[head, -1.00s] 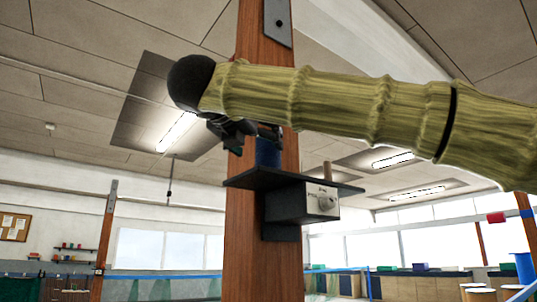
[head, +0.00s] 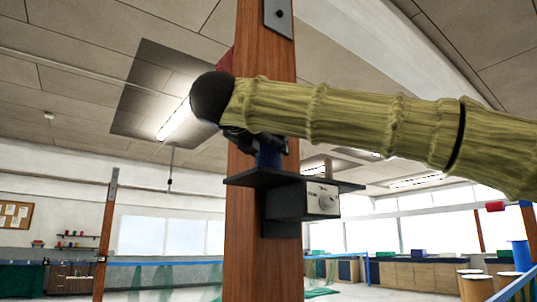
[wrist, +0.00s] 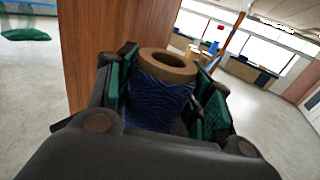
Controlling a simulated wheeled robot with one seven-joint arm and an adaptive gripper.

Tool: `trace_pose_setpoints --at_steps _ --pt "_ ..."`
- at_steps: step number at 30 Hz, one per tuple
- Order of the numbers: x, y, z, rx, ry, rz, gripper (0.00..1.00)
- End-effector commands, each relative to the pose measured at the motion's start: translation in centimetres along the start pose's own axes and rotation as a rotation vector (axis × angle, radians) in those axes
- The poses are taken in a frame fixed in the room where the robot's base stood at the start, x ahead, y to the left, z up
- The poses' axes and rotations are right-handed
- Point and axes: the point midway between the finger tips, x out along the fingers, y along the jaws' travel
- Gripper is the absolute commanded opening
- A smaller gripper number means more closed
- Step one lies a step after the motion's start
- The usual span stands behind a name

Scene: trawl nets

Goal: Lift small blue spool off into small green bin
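The small blue spool (head: 268,159) stands on a dark shelf (head: 250,178) fixed to a wooden post. In the wrist view the spool (wrist: 158,98) shows blue twine and a tan top rim with a hole. My gripper (head: 262,143) is at the spool from above and the side. In the wrist view its green-padded fingers (wrist: 165,100) stand on either side of the spool, apart, with a narrow gap seeming to show on the right. Firm contact cannot be told. Small green boxes (head: 385,254) stand on the far counter; which is the small green bin is unclear.
The wooden post (head: 252,230) rises right behind the spool. Larger blue spool (head: 521,255) and pale round tops stand at lower right. Green netting hangs low behind the post.

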Motion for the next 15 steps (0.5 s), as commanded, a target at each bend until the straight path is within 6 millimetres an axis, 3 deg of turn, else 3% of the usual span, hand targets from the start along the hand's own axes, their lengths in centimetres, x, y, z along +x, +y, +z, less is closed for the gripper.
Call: trace_pose_setpoints --at_steps 10,15 --pt "0.0 0.0 0.1 0.0 0.0 0.0 0.24" --pt "-0.1 0.0 1.1 0.002 -0.001 -0.001 0.24"
